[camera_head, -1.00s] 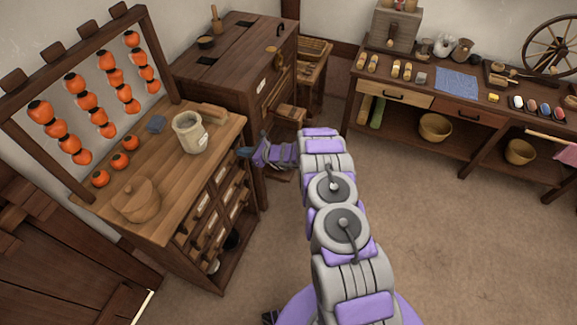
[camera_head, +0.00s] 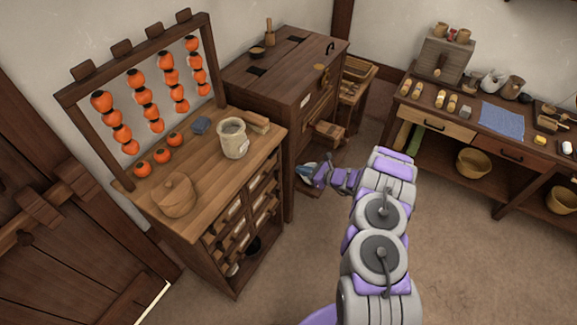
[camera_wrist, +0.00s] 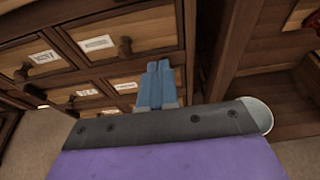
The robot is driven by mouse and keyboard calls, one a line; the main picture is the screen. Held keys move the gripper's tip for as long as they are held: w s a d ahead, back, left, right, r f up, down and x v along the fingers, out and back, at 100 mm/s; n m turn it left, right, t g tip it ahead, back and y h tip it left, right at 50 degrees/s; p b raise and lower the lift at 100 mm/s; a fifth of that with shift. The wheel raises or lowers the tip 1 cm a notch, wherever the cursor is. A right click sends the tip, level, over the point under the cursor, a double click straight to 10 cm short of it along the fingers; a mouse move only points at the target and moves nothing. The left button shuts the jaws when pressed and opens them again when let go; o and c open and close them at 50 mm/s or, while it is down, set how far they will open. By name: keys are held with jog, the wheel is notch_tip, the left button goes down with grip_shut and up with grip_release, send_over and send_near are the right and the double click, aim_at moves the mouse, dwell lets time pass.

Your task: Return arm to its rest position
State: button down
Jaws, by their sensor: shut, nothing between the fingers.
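My gripper (camera_head: 308,172) is at the end of my purple and grey arm, low beside the right side of the drawer cabinet (camera_head: 240,225) and in front of the tall dark wooden chest (camera_head: 285,75). In the wrist view, its two blue fingers (camera_wrist: 158,85) are together with nothing between them. Labelled drawer fronts (camera_wrist: 90,45) lie ahead of the fingers there. I cannot tell how close the fingertips are to the wood.
More persimmons hang from a rack (camera_head: 135,48). A long workbench (camera_head: 470,140) stands at right. The floor (camera_head: 470,260) right of my arm is clear.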

jog(key=s+a+r+n+g, duration=0.3)
jog(key=s+a+r+n, duration=0.25)
jog(key=r, duration=0.35)
jog(key=s+a+r+n+g, duration=0.35)
jog(key=s+r, duration=0.35)
jog(key=r, duration=0.3)
jog(key=s+a+r+n+g, duration=0.3)
jog(key=s+a+r+n, duration=0.25)
jog(key=r, duration=0.35)
jog(key=s+d+r+n+g+h, duration=0.1)
jog(key=s+d+r+n+h, duration=0.15)
jog(key=s, duration=0.65)
jog(key=s+d+r+n+g+h, duration=0.2)
jog(key=s+r+n+h, duration=0.15)
jog(key=s, duration=0.65)
jog(key=s+d+r+n+t+h, duration=0.2)
jog(key=s+d+n+h, duration=0.2)
jog(key=s+d, duration=0.8)
jog(key=s+h, duration=0.1)
jog(key=s, duration=0.1)
jog(key=shift+s+d+n+h, duration=0.3)
jog(key=shift+n+h, duration=0.05)
jog(key=shift+h, duration=0.05)
